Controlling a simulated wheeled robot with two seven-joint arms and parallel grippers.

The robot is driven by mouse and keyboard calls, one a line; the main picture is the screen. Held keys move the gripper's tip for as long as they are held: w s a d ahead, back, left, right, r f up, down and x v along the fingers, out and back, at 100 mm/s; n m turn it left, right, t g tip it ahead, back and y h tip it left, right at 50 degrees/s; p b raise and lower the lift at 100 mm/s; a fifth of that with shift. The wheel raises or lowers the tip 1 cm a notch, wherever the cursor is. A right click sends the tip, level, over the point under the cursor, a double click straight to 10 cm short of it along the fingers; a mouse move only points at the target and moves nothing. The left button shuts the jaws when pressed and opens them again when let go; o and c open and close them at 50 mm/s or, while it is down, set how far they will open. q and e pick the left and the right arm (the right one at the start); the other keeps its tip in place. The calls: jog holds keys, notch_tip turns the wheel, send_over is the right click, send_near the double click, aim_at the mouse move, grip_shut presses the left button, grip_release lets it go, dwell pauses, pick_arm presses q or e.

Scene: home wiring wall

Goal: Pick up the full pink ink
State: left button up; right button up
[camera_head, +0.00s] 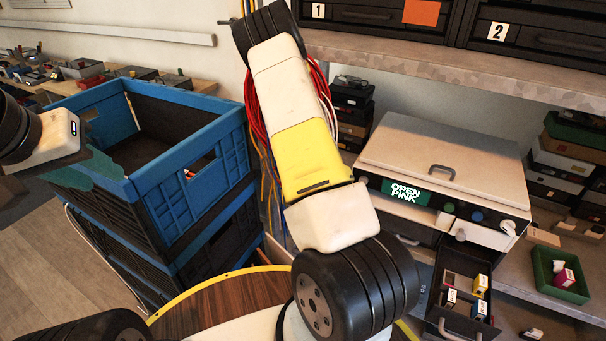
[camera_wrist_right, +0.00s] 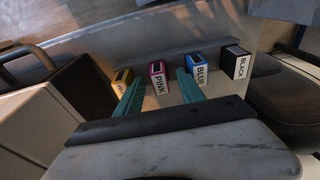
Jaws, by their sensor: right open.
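In the right wrist view a pink ink (camera_wrist_right: 158,74) labelled PINK stands in a row on a grey surface, between a yellow ink (camera_wrist_right: 122,80) and a blue ink (camera_wrist_right: 197,74). A black ink (camera_wrist_right: 237,63) is at the row's right end. My right gripper (camera_wrist_right: 159,83) is open and empty, its teal fingers on either side of the pink ink's line; I cannot tell whether they touch it. The right gripper is outside the head view. My left gripper (camera_head: 82,168) hangs by the blue crate; its finger gap is unclear.
The printer (camera_head: 440,175) shows OPEN PINK, with a drawer (camera_head: 458,265) of cartridges out below it. A green bin (camera_head: 575,292) holds a pink-and-white cartridge. Stacked blue crates (camera_head: 215,160) stand left; a shelf (camera_head: 450,65) with numbered drawers is above.

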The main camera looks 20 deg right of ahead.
jog(key=shift+f, duration=0.35)
grip_shut()
jog(key=shift+r, duration=0.1)
